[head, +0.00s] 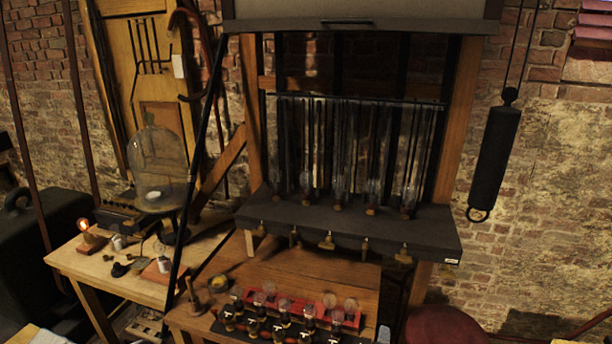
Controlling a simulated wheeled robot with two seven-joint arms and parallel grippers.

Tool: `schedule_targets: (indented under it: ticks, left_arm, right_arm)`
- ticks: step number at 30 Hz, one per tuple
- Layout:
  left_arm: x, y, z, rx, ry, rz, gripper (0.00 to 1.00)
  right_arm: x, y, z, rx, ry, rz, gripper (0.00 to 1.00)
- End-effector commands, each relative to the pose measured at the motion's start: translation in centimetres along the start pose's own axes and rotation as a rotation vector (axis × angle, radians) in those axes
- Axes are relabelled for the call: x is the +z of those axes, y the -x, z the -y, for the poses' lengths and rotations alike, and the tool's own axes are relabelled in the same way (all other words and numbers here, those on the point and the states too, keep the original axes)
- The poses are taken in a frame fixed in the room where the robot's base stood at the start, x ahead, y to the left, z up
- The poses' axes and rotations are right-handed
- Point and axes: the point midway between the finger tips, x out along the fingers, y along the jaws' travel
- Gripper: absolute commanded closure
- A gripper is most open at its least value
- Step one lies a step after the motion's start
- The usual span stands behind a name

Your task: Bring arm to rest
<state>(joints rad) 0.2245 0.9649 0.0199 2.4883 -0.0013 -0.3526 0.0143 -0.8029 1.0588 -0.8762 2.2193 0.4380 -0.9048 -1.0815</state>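Neither of my grippers shows in the head view, and I cannot make out any part of my arms. Whether the grippers hold anything is hidden from me. Tall glass jars (341,160) stand in a row on a dark shelf (345,226) inside a wooden frame. Brass fittings (327,240) hang along the shelf's front edge.
A wooden table (330,276) below the shelf holds a red rack (350,318) with several small bulbs. A glass bell jar (158,165) stands over a side table (135,280) at left. A dark weight (494,155) hangs at right. A dark red round seat (445,325) is at the bottom.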

Motion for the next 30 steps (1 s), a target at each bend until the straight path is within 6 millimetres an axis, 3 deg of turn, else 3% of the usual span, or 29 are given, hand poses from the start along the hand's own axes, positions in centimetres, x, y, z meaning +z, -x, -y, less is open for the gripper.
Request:
schedule_targets:
  ticks: [5,7,12,15,18,21,25,30]
  left_arm:
    - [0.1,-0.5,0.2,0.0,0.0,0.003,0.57]
    - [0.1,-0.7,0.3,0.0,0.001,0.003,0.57]
    - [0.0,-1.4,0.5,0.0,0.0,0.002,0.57]
    - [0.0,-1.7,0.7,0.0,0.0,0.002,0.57]
    - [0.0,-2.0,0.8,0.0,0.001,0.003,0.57]
    - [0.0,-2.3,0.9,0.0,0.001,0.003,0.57]
    - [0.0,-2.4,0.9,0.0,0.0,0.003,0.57]
    - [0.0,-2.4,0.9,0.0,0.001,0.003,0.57]
  right_arm:
    - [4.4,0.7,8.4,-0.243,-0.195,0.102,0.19]
    - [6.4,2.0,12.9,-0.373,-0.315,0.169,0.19]
    - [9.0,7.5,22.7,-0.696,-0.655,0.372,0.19]
    - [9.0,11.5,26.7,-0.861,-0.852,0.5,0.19]
    - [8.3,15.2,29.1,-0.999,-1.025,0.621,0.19]
    - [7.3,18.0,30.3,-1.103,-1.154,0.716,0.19]
    - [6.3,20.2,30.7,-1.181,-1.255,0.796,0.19]
    - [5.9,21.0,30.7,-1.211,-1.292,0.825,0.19]
